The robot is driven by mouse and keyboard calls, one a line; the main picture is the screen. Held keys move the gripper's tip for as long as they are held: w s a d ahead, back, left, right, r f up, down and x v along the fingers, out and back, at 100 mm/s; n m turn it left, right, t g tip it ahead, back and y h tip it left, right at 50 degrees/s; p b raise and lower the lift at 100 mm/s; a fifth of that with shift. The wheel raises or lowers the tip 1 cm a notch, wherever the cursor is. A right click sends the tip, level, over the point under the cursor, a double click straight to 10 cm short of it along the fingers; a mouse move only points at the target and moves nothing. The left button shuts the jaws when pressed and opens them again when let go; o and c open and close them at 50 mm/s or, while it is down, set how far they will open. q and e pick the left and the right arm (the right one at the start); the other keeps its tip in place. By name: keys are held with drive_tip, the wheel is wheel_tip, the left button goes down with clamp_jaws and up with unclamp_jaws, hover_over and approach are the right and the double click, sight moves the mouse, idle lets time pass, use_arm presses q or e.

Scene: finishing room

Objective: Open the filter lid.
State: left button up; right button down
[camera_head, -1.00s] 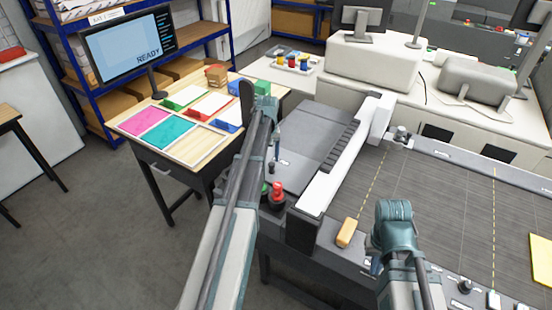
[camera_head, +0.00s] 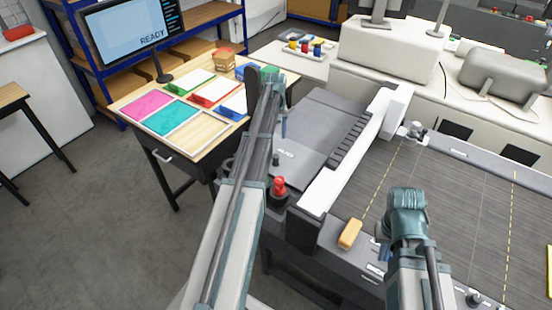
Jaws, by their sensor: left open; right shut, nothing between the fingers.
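A flat grey cover panel (camera_head: 318,118) with a small light label lies on the left end of the cutting machine. I cannot tell for sure whether it is the filter lid; it looks closed. My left gripper (camera_head: 283,128) is open and points down over the panel's left edge, small and partly hidden by my arm. I see nothing in it and cannot tell whether it touches the panel. My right gripper (camera_head: 382,243) is shut and empty, low over the machine's front right part, mostly hidden behind its wrist.
A red stop button (camera_head: 279,186) stands on the machine's near left corner. A white gantry beam (camera_head: 345,165) crosses the bed, with a yellow-orange block (camera_head: 350,233) near its front end. A wooden table (camera_head: 200,140) with coloured trays stands left. Grey floor is free at lower left.

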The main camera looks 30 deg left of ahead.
sight(276, 156)
use_arm(q)
wheel_tip(276, 156, down, 12)
drive_tip(key=b, duration=1.1)
drive_tip(key=shift+f+b, duration=0.2)
drive_tip(key=shift+b, duration=0.1)
clamp_jaws()
idle(0.6)
